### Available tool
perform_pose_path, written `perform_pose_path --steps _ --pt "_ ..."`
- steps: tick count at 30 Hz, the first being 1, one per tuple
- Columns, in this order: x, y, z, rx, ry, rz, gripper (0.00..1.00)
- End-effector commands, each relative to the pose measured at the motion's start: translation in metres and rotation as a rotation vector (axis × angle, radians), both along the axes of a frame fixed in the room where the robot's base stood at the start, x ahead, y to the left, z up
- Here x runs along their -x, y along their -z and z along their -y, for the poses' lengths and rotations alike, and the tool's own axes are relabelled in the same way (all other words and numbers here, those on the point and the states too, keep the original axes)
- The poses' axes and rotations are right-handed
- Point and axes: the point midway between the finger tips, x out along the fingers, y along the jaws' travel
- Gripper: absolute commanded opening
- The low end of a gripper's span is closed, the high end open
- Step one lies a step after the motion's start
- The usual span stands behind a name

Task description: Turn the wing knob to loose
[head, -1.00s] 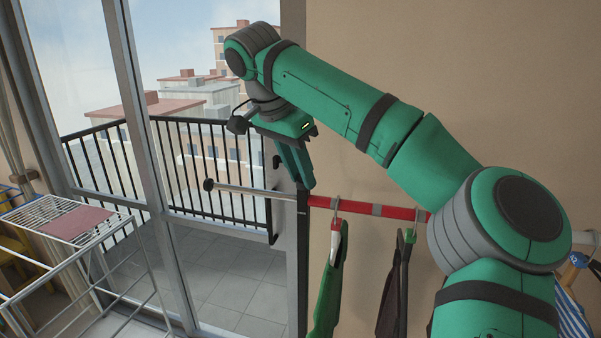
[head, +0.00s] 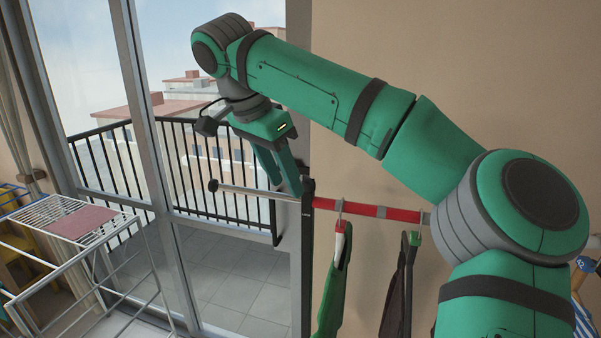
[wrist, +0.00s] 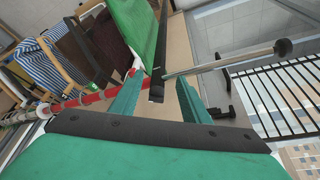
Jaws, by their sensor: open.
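A rail with a red middle section (head: 370,209) and a pale metal end (head: 250,192) runs across a black upright post (head: 307,245). I cannot make out a distinct wing knob; the post top at the rail is small and partly behind my fingers in the head view. My gripper (head: 281,184) is open and tilted down just left of the post top, over the metal rod. In the wrist view, the open fingers (wrist: 158,88) straddle the end of the black post (wrist: 160,45), with no visible grip on anything.
Clothes on hangers, including a green one (head: 334,285) and a dark one (head: 396,290), hang from the red section. A white drying rack (head: 60,240) stands at left. A glass door and balcony railing (head: 225,165) lie behind.

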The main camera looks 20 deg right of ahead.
Motion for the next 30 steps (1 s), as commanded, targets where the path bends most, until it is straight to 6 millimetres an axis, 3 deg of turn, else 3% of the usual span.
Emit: perform_pose_path --steps 6,12,30 --pt "0.018 0.000 -0.037 0.002 -0.002 0.000 0.42" --pt "0.026 0.000 -0.056 0.001 -0.001 0.000 0.42" --pt "0.028 0.000 -0.061 0.000 -0.001 0.000 0.42"
